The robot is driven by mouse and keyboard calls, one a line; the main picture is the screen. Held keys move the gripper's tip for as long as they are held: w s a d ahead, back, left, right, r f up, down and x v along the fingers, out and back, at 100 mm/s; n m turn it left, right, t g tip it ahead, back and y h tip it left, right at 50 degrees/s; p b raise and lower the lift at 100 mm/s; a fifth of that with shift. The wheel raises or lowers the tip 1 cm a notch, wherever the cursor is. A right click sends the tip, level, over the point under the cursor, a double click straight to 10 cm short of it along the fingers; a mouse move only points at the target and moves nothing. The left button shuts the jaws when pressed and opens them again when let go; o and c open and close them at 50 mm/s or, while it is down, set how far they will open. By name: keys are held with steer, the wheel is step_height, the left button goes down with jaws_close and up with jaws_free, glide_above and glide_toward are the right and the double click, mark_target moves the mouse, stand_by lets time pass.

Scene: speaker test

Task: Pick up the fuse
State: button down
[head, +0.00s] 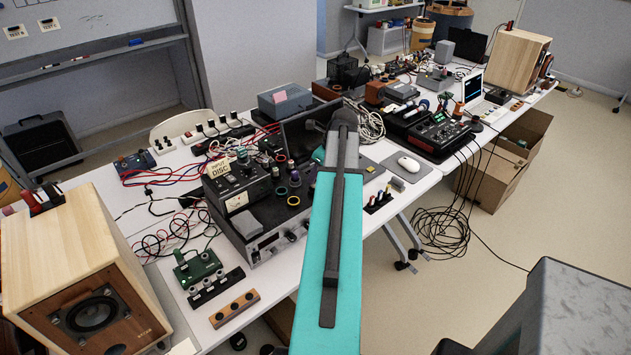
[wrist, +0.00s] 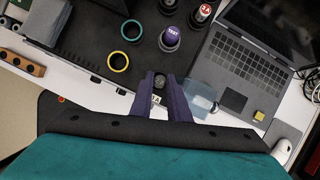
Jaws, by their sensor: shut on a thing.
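In the wrist view my gripper (wrist: 160,82) points down over the white bench, with its two dark purple fingers close together. They are shut on a small dark, round-ended piece with a white label ending in "A", which I take to be the fuse (wrist: 159,84). Most of it is hidden between the fingers. In the head view my teal arm hides the gripper and the fuse.
Above the gripper in the wrist view are a purple "TEST" piece (wrist: 170,38), a red-topped piece (wrist: 203,14), a yellow ring (wrist: 131,31) and a green ring (wrist: 118,61). An open laptop (wrist: 236,75), a clear box (wrist: 203,98) and a mouse (wrist: 281,152) lie to the right.

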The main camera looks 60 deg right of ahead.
steer(key=shift+r+b, duration=0.85)
steer(key=shift+r, duration=2.75)
